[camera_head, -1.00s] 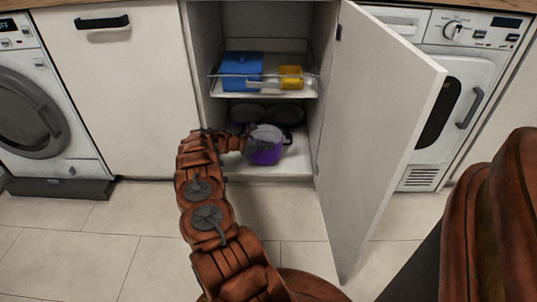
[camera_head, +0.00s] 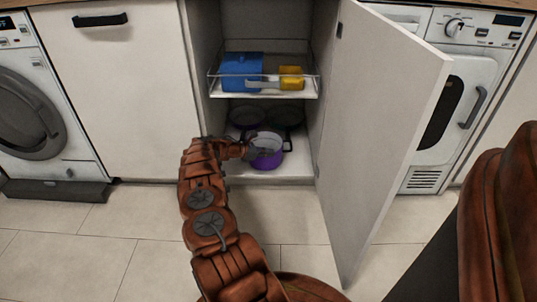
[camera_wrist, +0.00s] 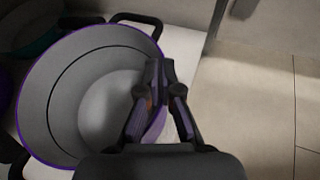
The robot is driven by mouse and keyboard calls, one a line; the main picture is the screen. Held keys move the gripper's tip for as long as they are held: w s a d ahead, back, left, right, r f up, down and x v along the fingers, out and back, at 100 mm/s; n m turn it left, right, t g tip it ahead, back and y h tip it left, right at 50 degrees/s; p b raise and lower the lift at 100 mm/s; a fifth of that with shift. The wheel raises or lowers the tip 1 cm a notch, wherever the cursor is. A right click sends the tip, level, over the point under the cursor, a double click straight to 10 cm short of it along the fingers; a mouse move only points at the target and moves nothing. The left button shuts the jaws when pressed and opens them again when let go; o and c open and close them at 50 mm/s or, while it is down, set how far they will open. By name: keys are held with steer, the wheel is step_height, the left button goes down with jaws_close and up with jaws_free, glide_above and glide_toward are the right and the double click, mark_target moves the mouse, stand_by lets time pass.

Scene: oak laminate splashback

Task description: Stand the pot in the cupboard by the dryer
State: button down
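The purple pot (camera_head: 268,160), grey inside with dark handles, is upright in the bottom of the open cupboard (camera_head: 240,172), near its front edge. It fills the left of the wrist view (camera_wrist: 62,110). My gripper (camera_head: 249,150) is at the pot's left side in the head view. In the wrist view my gripper's fingers (camera_wrist: 162,85) straddle the rim, close together, and look shut on the pot wall. I cannot tell for sure whether the pot's base touches the cupboard floor. The dryer (camera_head: 468,110) is at the right.
Dark pots (camera_head: 287,114) stand behind the purple pot. Above is a wire-railed shelf (camera_head: 290,94) with a blue box (camera_head: 243,72) and a yellow item (camera_head: 291,78). The open door (camera_head: 375,130) bounds the right side. A washing machine (camera_head: 35,110) is at the left. The floor in front is clear.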

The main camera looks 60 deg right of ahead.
steer(key=c, duration=1.3)
jaws_free()
